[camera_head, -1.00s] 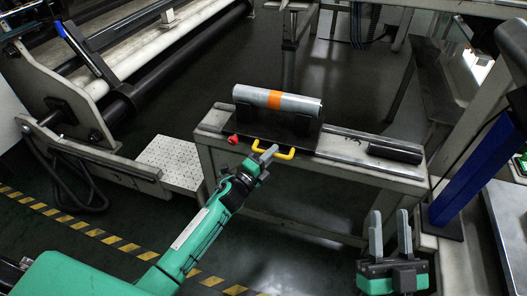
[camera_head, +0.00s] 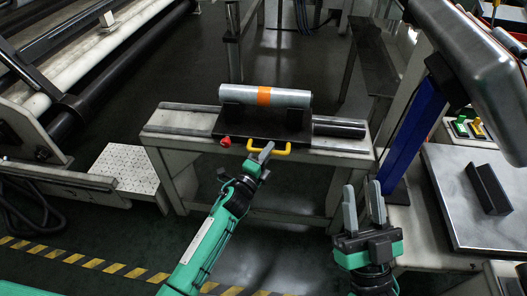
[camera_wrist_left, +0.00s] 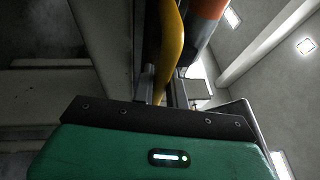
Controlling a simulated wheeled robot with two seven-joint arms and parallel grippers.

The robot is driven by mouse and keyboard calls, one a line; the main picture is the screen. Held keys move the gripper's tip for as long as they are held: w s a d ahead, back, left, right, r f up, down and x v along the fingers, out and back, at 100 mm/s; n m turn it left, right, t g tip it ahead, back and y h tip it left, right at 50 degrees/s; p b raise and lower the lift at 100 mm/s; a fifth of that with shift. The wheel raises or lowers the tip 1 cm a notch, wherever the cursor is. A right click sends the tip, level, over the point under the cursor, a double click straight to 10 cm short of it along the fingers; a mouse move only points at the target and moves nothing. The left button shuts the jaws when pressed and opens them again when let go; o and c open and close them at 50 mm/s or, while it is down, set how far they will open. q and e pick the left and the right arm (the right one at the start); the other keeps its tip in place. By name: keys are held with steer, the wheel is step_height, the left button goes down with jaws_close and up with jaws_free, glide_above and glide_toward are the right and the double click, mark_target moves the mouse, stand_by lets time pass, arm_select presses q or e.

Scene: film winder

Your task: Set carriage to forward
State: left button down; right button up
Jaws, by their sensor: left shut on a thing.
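The carriage (camera_head: 258,128) is a black plate with a cradle on a grey bench (camera_head: 160,143). It carries a silver roll (camera_head: 293,98) with an orange band. A yellow handle (camera_head: 283,151) and a red knob (camera_head: 226,142) are on its front edge. My left gripper (camera_head: 264,151) is shut on the yellow handle at its left part. In the left wrist view the handle (camera_wrist_left: 169,45) runs between the fingers, with an orange surface (camera_wrist_left: 206,10) beside it. My right gripper (camera_head: 363,203) is open and empty, in front of the bench's right end.
A dark cylinder (camera_head: 340,128) is on the bench, close to the carriage's right end. Bare rail (camera_head: 187,118) shows left of the carriage. At right stand a blue post (camera_head: 411,138), a monitor (camera_head: 470,65) and a metal table (camera_head: 450,210).

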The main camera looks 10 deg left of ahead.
steer(key=shift+f, duration=0.2)
arm_select(q)
steer(key=c, duration=1.4)
jaws_free()
